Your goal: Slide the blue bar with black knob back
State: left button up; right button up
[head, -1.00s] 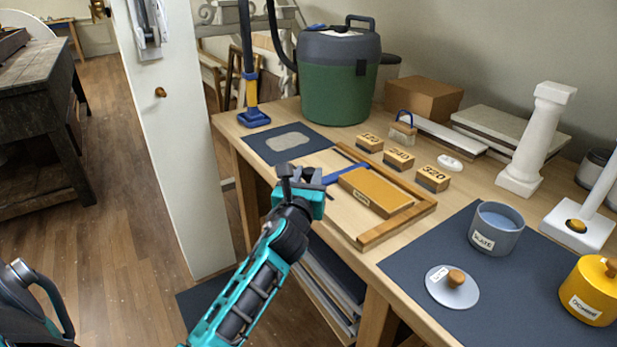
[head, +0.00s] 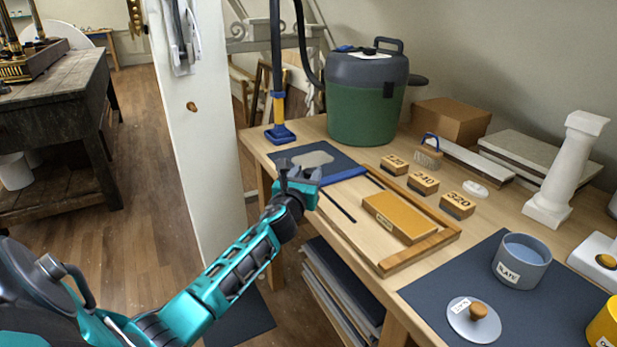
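The blue bar (head: 343,176) lies across the far end of the wooden frame (head: 425,253) on the bench, near the dark mat with the grey patch. Its left end runs up to my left gripper (head: 299,173). The black knob cannot be made out; the gripper's dark fingers cover that end of the bar. I cannot tell whether the fingers are closed on the knob. A dark slot (head: 339,205) shows in the board in front of the bar. My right gripper is out of view.
An orange sanding block (head: 399,216) lies inside the frame. Several numbered blocks (head: 423,183) stand right of it. A green vacuum (head: 367,115) stands behind, with its blue nozzle (head: 281,134) near the dark mat (head: 310,151). A white post (head: 197,145) rises to the left.

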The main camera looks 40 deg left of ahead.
pick_arm(q)
jog(key=shift+o, duration=1.2)
jog(key=shift+d, duration=0.1)
jog(key=shift+s+f, duration=0.1)
jog(key=shift+s+d, duration=0.15)
jog(key=shift+s, duration=0.1)
jog(key=p+v, duration=0.1)
jog(key=v, duration=1.1)
jog(key=shift+s, duration=0.1)
